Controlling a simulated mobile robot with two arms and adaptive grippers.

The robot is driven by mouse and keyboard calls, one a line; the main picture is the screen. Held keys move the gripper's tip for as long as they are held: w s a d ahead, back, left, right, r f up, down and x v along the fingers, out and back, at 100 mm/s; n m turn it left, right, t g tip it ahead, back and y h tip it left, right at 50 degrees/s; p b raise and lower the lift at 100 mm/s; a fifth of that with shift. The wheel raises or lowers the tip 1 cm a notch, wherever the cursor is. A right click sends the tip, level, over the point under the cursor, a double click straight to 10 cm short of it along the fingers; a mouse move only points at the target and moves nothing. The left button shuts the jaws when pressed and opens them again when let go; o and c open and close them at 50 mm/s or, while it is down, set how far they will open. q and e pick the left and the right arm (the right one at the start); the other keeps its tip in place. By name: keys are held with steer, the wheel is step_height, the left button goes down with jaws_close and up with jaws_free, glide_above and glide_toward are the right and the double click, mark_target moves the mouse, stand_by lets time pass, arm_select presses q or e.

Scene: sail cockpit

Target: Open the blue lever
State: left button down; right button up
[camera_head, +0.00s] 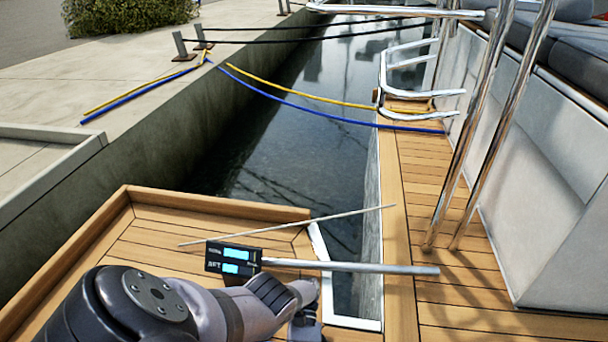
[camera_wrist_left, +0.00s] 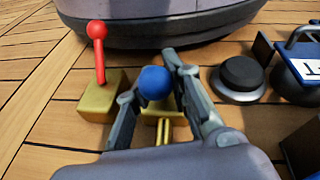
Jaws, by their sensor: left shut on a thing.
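The blue lever (camera_wrist_left: 155,82) shows in the left wrist view as a round blue knob above a brass-coloured base (camera_wrist_left: 158,132). My left gripper (camera_wrist_left: 150,88) is shut on the blue knob, with one dark finger on each side of it. The lever's stem is mostly hidden by the knob and fingers. A red lever (camera_wrist_left: 97,50) stands upright on its own brass base (camera_wrist_left: 100,95) to the left. In the head view only my left arm shows at the bottom, and the blue lever is not visible. My right gripper is in neither view.
In the head view, a display box (camera_head: 233,259) and metal rod (camera_head: 350,267) lie beyond my arm. Water (camera_head: 290,140) separates dock and wooden deck.

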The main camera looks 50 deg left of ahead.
arm_select(q)
steer(key=shift+w, duration=0.4)
steer(key=c, duration=1.6)
jaws_free()
steer(key=shift+c, duration=0.2)
steer(key=shift+s, duration=0.15)
steer(key=shift+s, duration=0.1)
